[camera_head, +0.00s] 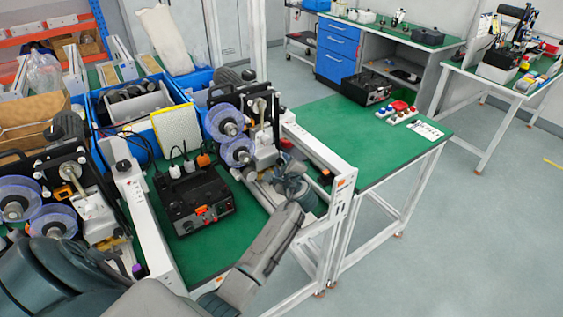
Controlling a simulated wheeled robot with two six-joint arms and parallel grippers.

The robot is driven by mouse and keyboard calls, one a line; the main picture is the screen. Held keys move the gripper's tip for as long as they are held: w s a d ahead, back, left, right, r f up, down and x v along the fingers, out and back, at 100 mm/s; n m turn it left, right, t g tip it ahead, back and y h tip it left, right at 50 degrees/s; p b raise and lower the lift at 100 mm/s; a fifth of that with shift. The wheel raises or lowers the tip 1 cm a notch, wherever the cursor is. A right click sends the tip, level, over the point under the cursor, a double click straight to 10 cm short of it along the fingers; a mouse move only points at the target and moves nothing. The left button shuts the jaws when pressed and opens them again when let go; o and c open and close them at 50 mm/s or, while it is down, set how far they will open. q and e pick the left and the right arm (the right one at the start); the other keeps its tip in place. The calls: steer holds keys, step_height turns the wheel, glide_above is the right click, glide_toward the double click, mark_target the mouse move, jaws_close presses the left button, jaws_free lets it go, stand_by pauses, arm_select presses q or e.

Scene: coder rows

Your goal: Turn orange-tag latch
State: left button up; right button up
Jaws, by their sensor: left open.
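Orange marks show on the right coder (237,152): a small orange piece (325,177) at the near end of its white rail and an orange patch (341,184) on the rail's end plate. I cannot tell for sure which belongs to the latch, and the latch itself is not clear. My left gripper (278,177) is open beside the right coder, left of the orange marks and apart from them. Its fingers are small and partly lost against the dark machine parts. My right gripper is not in view.
A black control box (195,200) with orange switches stands on the green bench between the two rails. The left coder (45,195) has a purple piece (138,270) at its rail end. Blue bins (120,145) stand behind. The green table (330,115) at right is mostly clear.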

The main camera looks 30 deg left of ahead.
arm_select(q)
steer(key=shift+w+a+f, duration=0.15)
steer(key=shift+w+a, duration=0.15)
steer(key=shift+c, duration=0.2)
jaws_close()
steer(key=shift+r+p, duration=0.2)
steer(key=shift+p, duration=0.25)
steer(key=m+g+p, duration=0.1)
steer(key=p, duration=0.2)
steer(key=m+p, duration=0.1)
steer(key=p, duration=0.2)
steer(key=shift+w+r+m+g, duration=0.15)
steer(key=shift+r+m+g, duration=0.05)
steer(key=shift+m+g, duration=0.2)
steer(key=shift+f, duration=0.3)
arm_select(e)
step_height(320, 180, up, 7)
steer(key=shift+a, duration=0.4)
